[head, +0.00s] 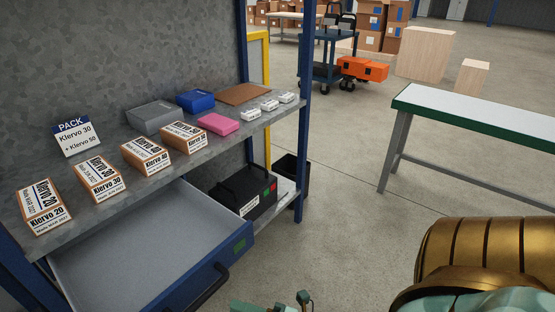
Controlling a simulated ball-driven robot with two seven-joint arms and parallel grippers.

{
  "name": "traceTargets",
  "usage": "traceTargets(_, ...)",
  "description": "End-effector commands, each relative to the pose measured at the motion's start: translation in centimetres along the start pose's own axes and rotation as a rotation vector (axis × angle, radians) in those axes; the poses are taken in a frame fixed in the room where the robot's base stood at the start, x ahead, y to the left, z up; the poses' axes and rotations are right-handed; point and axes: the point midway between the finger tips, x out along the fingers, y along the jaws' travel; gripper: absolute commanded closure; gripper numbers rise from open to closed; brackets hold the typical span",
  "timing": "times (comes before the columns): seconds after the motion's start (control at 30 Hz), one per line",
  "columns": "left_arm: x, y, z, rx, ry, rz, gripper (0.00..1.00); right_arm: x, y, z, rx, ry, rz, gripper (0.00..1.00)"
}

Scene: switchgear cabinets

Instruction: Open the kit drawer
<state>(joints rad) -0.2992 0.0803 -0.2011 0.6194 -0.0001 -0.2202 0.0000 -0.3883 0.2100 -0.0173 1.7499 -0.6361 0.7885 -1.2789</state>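The kit drawer (130,250) is below the shelf at the left and stands pulled out, its grey inside bare where I see it. Its blue front has a green label (240,244) and a dark bar handle (209,290); the near part is cut off by the frame. Small teal parts (272,305) at the bottom edge, right of the handle, look like the tip of my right gripper. They appear apart from the handle, but most is out of frame and the finger opening is unclear. My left gripper is not in view.
The metal shelf (95,215) above holds several Klervo boxes (147,155), a PACK sign (75,137) and coloured cases. A black case (243,192) sits right of the drawer. A green-edged table (480,115) stands right. The floor between is clear.

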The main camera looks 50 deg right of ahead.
Motion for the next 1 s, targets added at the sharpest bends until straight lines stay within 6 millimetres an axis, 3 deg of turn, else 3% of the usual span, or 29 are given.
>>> traceTargets(0.1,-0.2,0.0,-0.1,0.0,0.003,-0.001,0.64,-3.2,-0.1,0.0,0.002,0.0,-0.005,0.64)
traceTargets(0.33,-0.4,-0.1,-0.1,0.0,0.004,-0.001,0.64,-6.8,-0.1,0.0,0.001,0.0,-0.002,0.64)
traceTargets(1.0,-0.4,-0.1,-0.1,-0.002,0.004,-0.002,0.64,-7.5,-0.1,0.0,0.0,0.0,-0.001,0.64)
